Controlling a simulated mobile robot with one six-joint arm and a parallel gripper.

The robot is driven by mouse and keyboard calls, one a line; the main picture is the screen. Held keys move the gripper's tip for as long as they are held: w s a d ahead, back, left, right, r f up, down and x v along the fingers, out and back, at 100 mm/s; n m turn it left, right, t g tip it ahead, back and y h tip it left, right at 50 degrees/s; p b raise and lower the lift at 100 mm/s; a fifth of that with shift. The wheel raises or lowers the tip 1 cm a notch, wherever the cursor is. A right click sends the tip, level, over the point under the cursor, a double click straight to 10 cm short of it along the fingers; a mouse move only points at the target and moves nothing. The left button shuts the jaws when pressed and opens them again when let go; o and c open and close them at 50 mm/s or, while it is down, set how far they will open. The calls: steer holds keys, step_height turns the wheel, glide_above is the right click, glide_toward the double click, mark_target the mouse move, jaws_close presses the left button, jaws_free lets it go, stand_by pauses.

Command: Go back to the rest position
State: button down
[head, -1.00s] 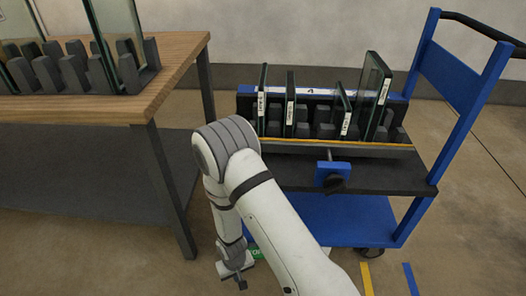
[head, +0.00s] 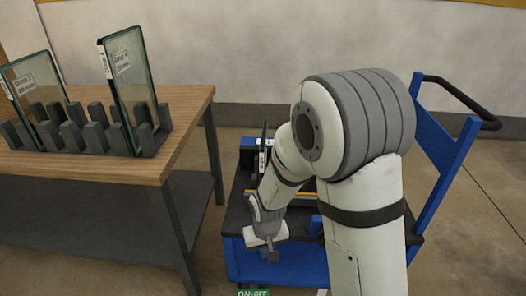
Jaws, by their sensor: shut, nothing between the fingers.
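My gripper (head: 272,257) is small in the head view, low and left of my raised upper arm. It is shut and empty, pointing down in front of the blue cart (head: 437,150). My white and grey arm is folded, with its large elbow high in the picture. It hides most of the cart's rack and the panels there. One dark-edged glass panel (head: 263,149) shows to the left of the arm.
A wooden-topped table (head: 90,172) stands on the left. Its dark slotted rack (head: 95,140) holds two labelled glass panels, one at the left (head: 40,95) and one at the right (head: 130,80). Bare floor (head: 475,235) lies to the right of the cart.

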steer(key=s+d+r+m+p, duration=0.1)
steer(key=s+d+r+p, duration=0.3)
steer(key=r, duration=0.9)
steer(key=s+d+r+m+t+p, duration=0.1)
steer(key=s+d+r+p, duration=0.4)
steer(key=r, duration=0.8)
steer(key=s+d+r+m+p, duration=0.1)
steer(key=s+d+r+p, duration=0.3)
steer(key=r, duration=0.9)
steer(key=d+p, duration=0.1)
steer(key=p, duration=0.2)
steer(key=shift+s+d+r+t+p, duration=0.2)
steer(key=shift+d+t+p, duration=0.1)
steer(key=shift+p, duration=0.1)
